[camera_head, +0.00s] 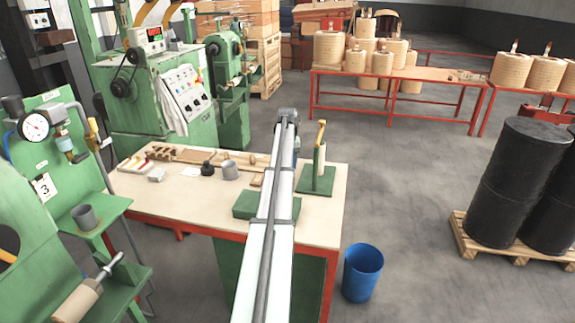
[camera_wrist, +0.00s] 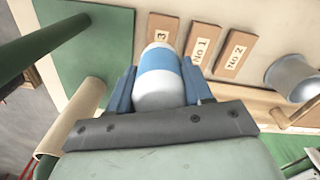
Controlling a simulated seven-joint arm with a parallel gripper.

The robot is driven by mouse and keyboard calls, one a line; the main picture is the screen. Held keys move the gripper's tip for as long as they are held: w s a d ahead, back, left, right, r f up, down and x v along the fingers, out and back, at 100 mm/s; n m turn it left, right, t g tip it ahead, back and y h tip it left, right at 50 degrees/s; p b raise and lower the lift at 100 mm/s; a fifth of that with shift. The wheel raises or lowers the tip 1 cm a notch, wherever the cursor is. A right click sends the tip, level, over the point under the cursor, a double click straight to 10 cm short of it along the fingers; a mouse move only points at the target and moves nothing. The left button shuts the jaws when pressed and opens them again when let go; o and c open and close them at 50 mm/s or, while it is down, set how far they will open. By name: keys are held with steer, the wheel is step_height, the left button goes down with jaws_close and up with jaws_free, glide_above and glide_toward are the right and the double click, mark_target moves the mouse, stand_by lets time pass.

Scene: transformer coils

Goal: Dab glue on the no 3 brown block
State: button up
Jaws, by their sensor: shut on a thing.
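My gripper (camera_wrist: 160,80) is shut on a white bottle with a blue band (camera_wrist: 160,72), seen in the wrist view between its two blue-grey fingers. The no 3 brown block (camera_wrist: 164,27) lies on the table just beyond the bottle, and its lower part is hidden by it. The No 1 block (camera_wrist: 202,44) and the No 2 block (camera_wrist: 234,52) lie to its right, labels up. Whether the bottle touches the no 3 block cannot be told. In the head view my arm hides the gripper and bottle.
A grey metal cup (camera_wrist: 291,76) stands right of the blocks; it also shows in the head view (camera_head: 230,170). A green stand (camera_head: 317,180) with a pale roll is at the table's right. A blue bin (camera_head: 362,273) stands on the floor beside the table (camera_head: 180,205).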

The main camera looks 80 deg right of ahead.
steer(key=shift+r, duration=2.2)
steer(key=shift+w, duration=0.1)
steer(key=w+a+r+n, duration=0.1)
steer(key=w+a+n, duration=0.1)
steer(key=w+a, duration=0.6)
steer(key=w+a+r+n, duration=0.1)
steer(key=w+a, duration=0.3)
steer(key=w, duration=0.8)
steer(key=w+a+r+n, duration=0.2)
steer(key=w+a, duration=0.4)
steer(key=w, duration=0.5)
steer(key=w+a+n, duration=0.1)
steer(key=w+a, duration=0.1)
steer(key=a, duration=0.9)
steer(key=w+a+n, duration=0.1)
steer(key=w+a, duration=0.1)
steer(key=a, duration=0.9)
steer(key=s+a+f+m, duration=0.1)
steer(key=s+a, duration=0.4)
steer(key=a, duration=0.1)
steer(key=shift+s, duration=0.35)
